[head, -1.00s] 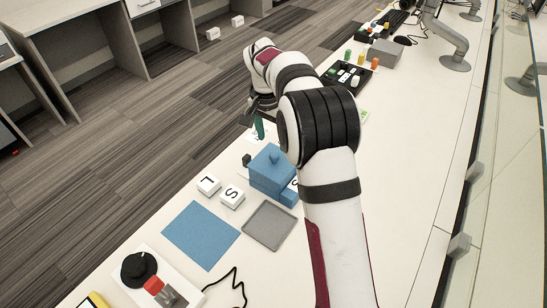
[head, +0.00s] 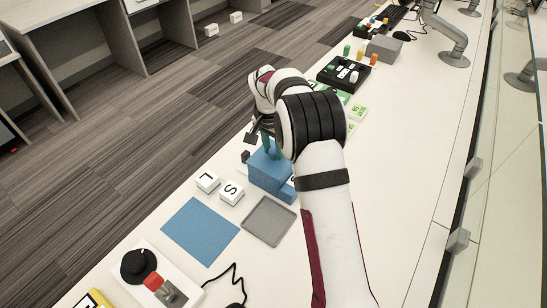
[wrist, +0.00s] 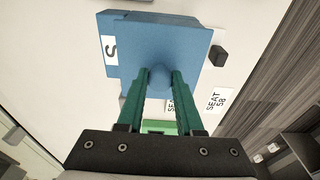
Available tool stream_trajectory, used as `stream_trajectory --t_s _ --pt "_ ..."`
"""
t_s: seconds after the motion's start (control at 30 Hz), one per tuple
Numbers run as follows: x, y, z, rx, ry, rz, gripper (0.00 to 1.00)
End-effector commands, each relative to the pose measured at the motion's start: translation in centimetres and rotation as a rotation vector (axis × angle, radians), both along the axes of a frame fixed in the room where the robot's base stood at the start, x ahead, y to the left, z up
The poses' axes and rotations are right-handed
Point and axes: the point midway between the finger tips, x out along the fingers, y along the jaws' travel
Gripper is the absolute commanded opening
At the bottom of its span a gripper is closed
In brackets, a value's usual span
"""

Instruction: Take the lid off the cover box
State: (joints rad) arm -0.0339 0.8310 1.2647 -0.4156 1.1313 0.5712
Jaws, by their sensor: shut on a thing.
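The blue cover box (head: 266,178) stands on the white table, left of my arm. Its blue lid (wrist: 135,40) fills the top of the wrist view, with a round knob (wrist: 159,75) at its middle. My gripper (head: 269,146) is over the box, pointing down. In the wrist view its two green fingers (wrist: 160,84) are shut on the knob, one on each side. The lid appears to sit on the box; I cannot tell whether there is any gap under it. My wrist hides part of the box top in the head view.
White letter blocks, L (head: 207,181) and S (head: 231,192), stand left of the box. A blue mat (head: 200,230) and a grey tray (head: 269,221) lie in front. A small black block (wrist: 218,55) is beside the box. A black tray (head: 330,78) with blocks is behind.

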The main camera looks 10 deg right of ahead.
Motion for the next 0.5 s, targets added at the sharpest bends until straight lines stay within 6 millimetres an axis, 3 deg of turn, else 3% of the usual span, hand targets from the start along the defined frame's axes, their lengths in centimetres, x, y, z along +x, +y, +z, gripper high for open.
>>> stream_trajectory --t_s 0.5 --pt "0.05 0.0 0.87 0.0 -0.001 0.001 0.0"
